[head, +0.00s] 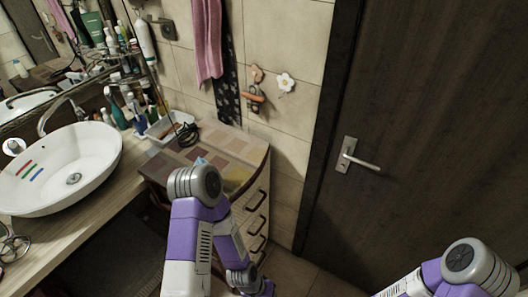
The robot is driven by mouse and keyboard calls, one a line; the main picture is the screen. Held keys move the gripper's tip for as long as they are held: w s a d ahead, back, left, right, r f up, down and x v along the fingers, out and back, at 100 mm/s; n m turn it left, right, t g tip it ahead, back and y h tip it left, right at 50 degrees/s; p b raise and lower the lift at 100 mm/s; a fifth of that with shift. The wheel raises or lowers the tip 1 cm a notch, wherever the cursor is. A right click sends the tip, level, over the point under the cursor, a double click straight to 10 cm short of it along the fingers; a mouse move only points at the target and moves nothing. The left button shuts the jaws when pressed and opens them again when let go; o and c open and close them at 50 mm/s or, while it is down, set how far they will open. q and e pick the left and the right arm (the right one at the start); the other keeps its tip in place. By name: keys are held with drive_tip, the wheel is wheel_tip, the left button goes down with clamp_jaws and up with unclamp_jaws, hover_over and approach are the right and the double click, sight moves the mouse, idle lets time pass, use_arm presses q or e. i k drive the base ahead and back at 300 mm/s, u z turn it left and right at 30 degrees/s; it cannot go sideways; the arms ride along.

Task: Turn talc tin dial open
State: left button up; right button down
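I cannot pick out a talc tin or its dial for certain. Many small bottles and containers (130,108) crowd the shelf behind the basin, too small to tell apart. A small white round object (14,147) shows at the basin's left rim; what it is I cannot tell. My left arm rises in the lower middle, in front of the drawer cabinet, and its gripper fingers do not show. My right arm shows only in the lower right corner, with its gripper out of the picture.
A white basin (95,150) with a faucet (48,115) sits on a wooden counter (120,188) at left. A drawer cabinet (250,200) stands centrally, with a white tray (160,137) near its back. A dark door (430,110) fills the right. A pink towel (207,40) hangs above.

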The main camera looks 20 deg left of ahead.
sight(200, 161)
drive_tip(key=z, duration=1.2)
drive_tip(key=k, duration=1)
drive_tip(key=u, duration=1.5)
drive_tip(key=i, duration=0.3)
